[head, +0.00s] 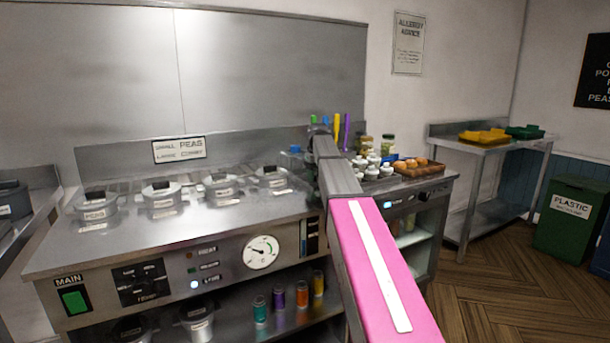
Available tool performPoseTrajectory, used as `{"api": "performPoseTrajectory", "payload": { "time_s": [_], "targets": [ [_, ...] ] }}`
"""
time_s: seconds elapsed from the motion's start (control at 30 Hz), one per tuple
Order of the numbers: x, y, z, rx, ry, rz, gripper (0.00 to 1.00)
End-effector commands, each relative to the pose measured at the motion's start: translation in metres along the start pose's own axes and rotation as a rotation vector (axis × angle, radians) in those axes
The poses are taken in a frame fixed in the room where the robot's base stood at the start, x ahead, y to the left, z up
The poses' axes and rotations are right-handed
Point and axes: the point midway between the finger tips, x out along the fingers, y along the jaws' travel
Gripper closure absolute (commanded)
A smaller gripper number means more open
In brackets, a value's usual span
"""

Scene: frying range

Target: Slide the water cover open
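I cannot make out any part labelled as the water cover. The steel range (185,240) has a front panel with a round dial gauge (261,252). Right of the gauge is a narrow dark upright panel (311,236) with a pale lower part; its marking is too small to read. My arm reaches forward from the lower right over the range's right end. My gripper does not show, and its fingers cannot be seen beyond the arm. The arm hides part of the range's right end.
Several lidded pots (162,197) sit in the range top. Beside my arm, a counter holds jars, shakers and a tray of brown round items (417,166). Coloured canisters (279,298) stand on the lower shelf. A green bin (568,220) stands at right; the floor before it is clear.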

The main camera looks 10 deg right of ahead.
Motion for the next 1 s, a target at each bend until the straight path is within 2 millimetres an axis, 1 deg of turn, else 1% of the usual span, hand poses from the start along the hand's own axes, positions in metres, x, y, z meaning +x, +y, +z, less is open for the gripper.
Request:
{"api": "performPoseTrajectory", "payload": {
  "time_s": [0.03,0.1,0.23,0.37,0.63,0.67,0.7,0.73,1.0],
  "targets": [
    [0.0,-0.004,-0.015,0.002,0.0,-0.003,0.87],
    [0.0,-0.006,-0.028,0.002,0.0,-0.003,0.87],
    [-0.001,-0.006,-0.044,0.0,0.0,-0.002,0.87],
    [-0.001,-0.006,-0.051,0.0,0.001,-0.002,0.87],
    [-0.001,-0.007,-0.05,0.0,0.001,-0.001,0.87],
    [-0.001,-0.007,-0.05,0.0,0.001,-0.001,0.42],
    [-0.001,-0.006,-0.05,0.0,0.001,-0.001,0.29],
    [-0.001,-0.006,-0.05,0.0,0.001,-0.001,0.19],
    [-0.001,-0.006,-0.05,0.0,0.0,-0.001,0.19]
  ]
}}
